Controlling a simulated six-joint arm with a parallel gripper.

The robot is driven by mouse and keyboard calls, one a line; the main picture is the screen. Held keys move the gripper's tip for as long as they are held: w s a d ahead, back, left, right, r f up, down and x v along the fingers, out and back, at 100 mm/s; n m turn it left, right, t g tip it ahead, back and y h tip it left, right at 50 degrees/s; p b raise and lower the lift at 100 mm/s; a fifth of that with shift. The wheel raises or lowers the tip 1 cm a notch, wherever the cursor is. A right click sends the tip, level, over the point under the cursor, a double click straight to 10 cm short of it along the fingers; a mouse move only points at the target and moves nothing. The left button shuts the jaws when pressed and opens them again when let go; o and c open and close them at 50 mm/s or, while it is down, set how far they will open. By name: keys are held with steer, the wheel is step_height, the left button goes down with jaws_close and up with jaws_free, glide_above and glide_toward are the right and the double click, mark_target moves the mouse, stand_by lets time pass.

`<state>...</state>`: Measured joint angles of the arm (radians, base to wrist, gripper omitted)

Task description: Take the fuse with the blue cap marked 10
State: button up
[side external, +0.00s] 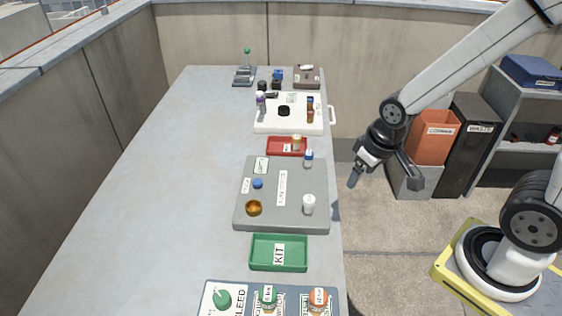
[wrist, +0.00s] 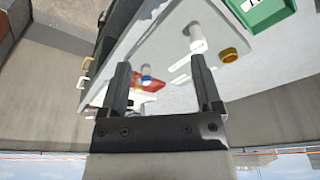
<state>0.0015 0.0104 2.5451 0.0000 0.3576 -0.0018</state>
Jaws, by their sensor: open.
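A small white cylinder with a blue cap (side external: 308,158) stands at the far right corner of the grey tray, by the table's right edge. It looks like the blue-capped fuse, but I cannot read its marking. In the wrist view a blue-ended cylinder (wrist: 147,79) shows between my fingers, farther off. A separate small blue round thing (side external: 257,183) is on the left part of the grey tray. My gripper (side external: 384,182) is open and empty, off the table's right edge, apart from everything; its two fingers also show in the wrist view (wrist: 160,66).
The grey tray (side external: 270,217) also holds a white cylinder (side external: 308,204) and an amber ring-like piece (side external: 253,208). A red tray (side external: 273,147) and a white tray (side external: 284,127) lie behind it, a green KIT tray (side external: 264,262) in front. The table's left side is clear.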

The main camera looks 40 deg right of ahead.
steer(key=w+d+g, duration=0.1)
steer(key=w+d, duration=0.1)
steer(key=w, duration=1)
steer(key=g, duration=0.2)
glide_above(309, 153)
step_height(309, 153, down, 4)
steer(key=shift+a+r, duration=0.1)
steer(key=shift+f, duration=1.3)
steer(key=shift+w+f, duration=0.1)
steer(key=shift+f, duration=2.5)
jaws_close()
